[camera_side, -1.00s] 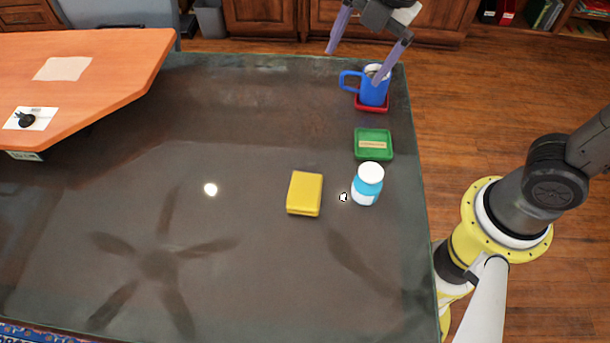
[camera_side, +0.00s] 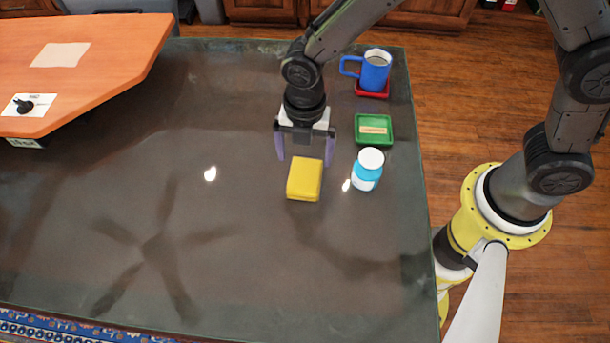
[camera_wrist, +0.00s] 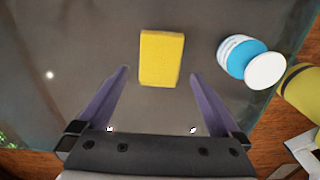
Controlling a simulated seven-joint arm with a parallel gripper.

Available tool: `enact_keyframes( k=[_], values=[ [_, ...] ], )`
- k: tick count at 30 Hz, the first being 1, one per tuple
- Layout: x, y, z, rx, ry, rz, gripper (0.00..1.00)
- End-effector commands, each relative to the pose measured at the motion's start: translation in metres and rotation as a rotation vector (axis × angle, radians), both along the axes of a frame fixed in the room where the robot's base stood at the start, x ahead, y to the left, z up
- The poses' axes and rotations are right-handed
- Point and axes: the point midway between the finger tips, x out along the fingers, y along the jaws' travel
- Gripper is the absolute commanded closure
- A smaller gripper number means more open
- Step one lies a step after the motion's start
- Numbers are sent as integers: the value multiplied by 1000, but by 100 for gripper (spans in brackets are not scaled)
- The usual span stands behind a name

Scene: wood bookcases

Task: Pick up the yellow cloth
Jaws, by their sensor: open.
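The yellow cloth (camera_side: 304,180) is a folded, block-like pad lying on the dark glossy table. It also shows in the wrist view (camera_wrist: 161,58), just beyond the fingertips and between their lines. My gripper (camera_side: 305,160) is open and empty, pointing down above the far edge of the cloth. Its two purple fingers stand to either side, wider apart than the cloth. In the wrist view my gripper (camera_wrist: 158,75) has nothing between its fingers. How high the fingertips are above the table is hard to tell.
The table (camera_side: 215,245) is clear left and in front.

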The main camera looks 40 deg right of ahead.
Motion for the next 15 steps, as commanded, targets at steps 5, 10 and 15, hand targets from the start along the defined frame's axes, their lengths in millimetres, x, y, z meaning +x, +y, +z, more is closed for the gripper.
enact_keyframes(
  k=[5,10,15],
  values=[
    [0,-1,-11,0,0,-1,0],
    [0,-3,-32,-2,4,-1,0],
    [1,-4,-55,-2,2,0,0]
  ],
)
